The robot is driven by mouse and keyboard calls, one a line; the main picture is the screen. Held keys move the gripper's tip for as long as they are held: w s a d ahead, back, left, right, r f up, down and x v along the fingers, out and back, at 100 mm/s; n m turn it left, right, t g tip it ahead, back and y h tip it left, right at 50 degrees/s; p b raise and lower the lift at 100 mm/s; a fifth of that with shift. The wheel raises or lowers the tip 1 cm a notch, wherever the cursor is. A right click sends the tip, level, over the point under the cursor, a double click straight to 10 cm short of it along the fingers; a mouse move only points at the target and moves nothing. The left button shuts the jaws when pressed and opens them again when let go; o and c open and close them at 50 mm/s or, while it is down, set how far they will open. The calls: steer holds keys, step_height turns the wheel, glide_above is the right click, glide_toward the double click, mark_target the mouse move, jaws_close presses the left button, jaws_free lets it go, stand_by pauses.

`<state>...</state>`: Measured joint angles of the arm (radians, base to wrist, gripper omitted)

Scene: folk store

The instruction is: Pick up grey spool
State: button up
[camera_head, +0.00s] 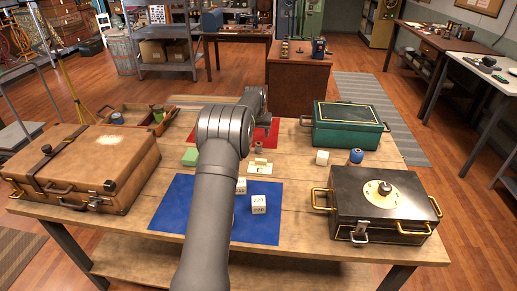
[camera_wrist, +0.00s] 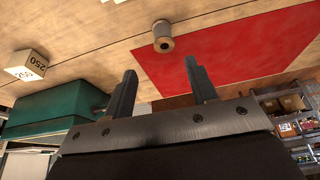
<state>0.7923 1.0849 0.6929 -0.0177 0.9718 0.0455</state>
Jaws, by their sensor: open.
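A small grey-brown spool (camera_wrist: 162,36) with a dark hole in its end stands on the wooden table at the edge of the red mat (camera_wrist: 235,55) in the wrist view. In the head view, a small tan-grey piece (camera_head: 258,147) near the red mat (camera_head: 272,137) is probably this spool, partly hard to make out. My gripper (camera_wrist: 160,72) is open and empty, and the spool lies beyond its fingertips, apart from them. In the head view, my arm hides much of the red mat, and the fingers cannot be made out.
A black case (camera_head: 383,205) is front right. A brown suitcase (camera_head: 90,165) fills the left. A blue mat (camera_head: 180,205) bears white cubes.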

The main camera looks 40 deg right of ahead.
mark_target(258, 145)
steer(key=x, duration=0.5)
steer(key=shift+f, duration=0.2)
steer(key=x, duration=0.4)
steer(key=shift+w+a, duration=0.2)
steer(key=shift+a, duration=0.1)
steer(key=shift+w+d+f, duration=0.15)
steer(key=shift+d+f, duration=0.05)
steer(key=shift+f, duration=0.4)
steer(key=c, duration=0.9)
